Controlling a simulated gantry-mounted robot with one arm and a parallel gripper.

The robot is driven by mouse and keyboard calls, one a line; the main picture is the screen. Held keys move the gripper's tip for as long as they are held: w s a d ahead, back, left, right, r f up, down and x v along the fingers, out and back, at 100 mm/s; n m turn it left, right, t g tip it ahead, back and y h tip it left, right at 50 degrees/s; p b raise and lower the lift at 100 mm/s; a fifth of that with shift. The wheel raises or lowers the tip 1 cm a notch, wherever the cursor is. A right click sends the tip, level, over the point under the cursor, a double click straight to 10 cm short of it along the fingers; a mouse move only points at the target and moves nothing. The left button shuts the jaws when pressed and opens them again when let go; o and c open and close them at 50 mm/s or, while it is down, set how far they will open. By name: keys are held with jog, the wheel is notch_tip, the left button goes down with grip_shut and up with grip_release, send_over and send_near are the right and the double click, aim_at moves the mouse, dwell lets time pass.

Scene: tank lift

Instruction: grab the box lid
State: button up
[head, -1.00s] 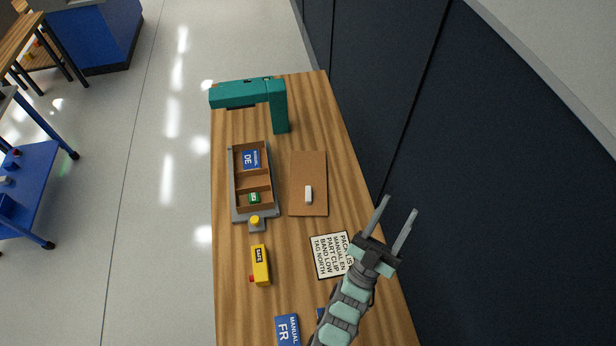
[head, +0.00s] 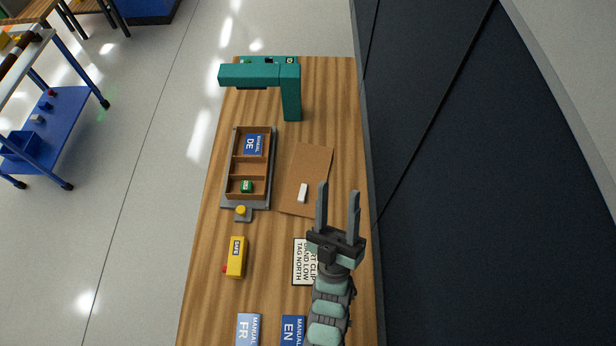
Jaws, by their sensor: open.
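The box lid is a flat brown panel (head: 308,168) lying on the wooden table, right of the open box. A small white block (head: 303,193), perhaps its handle, sits on its lower part. The brown box (head: 268,165) has compartments and rests on a grey tray; a blue DE manual (head: 254,145) and a green item (head: 246,186) are inside. My gripper (head: 338,190) is open and empty, its two fingers pointing up the picture at the lid's lower right side. The fingers appear apart from the white block; their height over the table is hard to tell.
A teal arch (head: 290,95) stands behind the box. A yellow SAFE device (head: 236,258) and a yellow button (head: 240,211) are at the left. A packing card (head: 301,272) lies partly under my arm. FR (head: 248,328) and EN (head: 292,330) manuals lie in front. A dark wall borders the right.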

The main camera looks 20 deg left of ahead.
jog(key=w+a+f+n+g+b, duration=0.4)
jog(key=a+f+n+b, duration=0.1)
jog(key=f, duration=0.3)
jog(key=w+a+f+n+g+b, duration=0.3)
jog(key=w+a+f+n+b, duration=0.15)
jog(key=f, duration=0.45)
jog(key=w+a+f+n+g+b, duration=0.35)
jog(key=a+f+n, duration=0.2)
jog(key=f, duration=0.25)
jog(key=n+g+h+b, duration=0.3)
jog(key=n+h+b, duration=0.4)
jog(key=n+b, duration=0.45)
send_near(302, 193)
jog(key=shift+w+a+r+m+b, duration=0.25)
jog(key=shift+w+a+b, duration=0.1)
jog(key=shift+a, duration=0.15)
jog(key=shift+s+d+f+n+h+b, duration=0.15)
jog(key=shift+d+f+n+h+b, duration=0.25)
jog(key=shift+n, duration=0.2)
jog(key=shift+w+f+g, duration=0.1)
jog(key=shift+w+g, duration=0.15)
jog(key=shift+w, duration=0.2)
jog(key=x, duration=0.5)
jog(key=shift+b, duration=0.3)
jog(key=x, duration=0.4)
jog(key=shift+w+a+b, duration=0.3)
jog(key=shift+w+b, duration=0.1)
